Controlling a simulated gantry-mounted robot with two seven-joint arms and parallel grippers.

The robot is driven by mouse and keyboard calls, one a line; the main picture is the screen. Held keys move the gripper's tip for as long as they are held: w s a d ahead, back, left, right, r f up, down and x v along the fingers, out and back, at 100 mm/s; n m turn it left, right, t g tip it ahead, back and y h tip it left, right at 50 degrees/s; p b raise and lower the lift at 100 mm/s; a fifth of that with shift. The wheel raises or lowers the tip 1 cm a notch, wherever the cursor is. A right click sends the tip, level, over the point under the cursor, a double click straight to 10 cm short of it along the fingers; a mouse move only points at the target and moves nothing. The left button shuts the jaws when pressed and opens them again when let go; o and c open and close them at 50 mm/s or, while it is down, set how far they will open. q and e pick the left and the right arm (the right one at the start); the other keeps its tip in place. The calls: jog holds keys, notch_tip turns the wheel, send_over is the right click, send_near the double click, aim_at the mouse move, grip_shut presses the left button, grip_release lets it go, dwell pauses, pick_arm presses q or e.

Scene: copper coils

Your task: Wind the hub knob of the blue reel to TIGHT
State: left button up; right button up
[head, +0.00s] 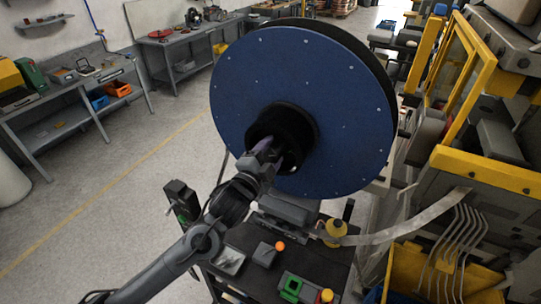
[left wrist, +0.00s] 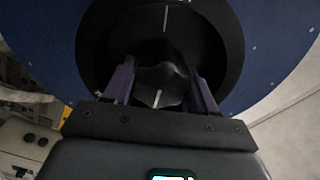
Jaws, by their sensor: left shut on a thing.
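The blue reel (head: 300,80) stands upright in the middle of the head view, with a black hub (head: 292,112) at its centre. My left gripper (head: 279,158) reaches into the hub opening. In the left wrist view the dark, lobed hub knob (left wrist: 160,76) sits between the two purple fingers of my left gripper (left wrist: 160,88), which is shut on it. The knob carries a short white line at its lower side. Another white line is at the top of the hub (left wrist: 100,45). A marking at the top edge is cut off. My right gripper is not in view.
A yellow-framed machine (head: 460,160) stands at the right. Grey workbenches (head: 75,95) line the left, with clear floor between.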

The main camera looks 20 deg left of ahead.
pick_arm(q)
jog(key=m+b, duration=0.1)
jog(key=m, duration=0.2)
jog(key=shift+f, duration=0.1)
jog(key=m+b, duration=0.2)
jog(key=shift+m, duration=0.4)
jog(key=m+b, duration=0.3)
jog(key=shift+m+b, duration=0.85)
jog(key=shift+m, duration=0.25)
jog(key=o, duration=1.1)
jog(key=shift+c, duration=0.2)
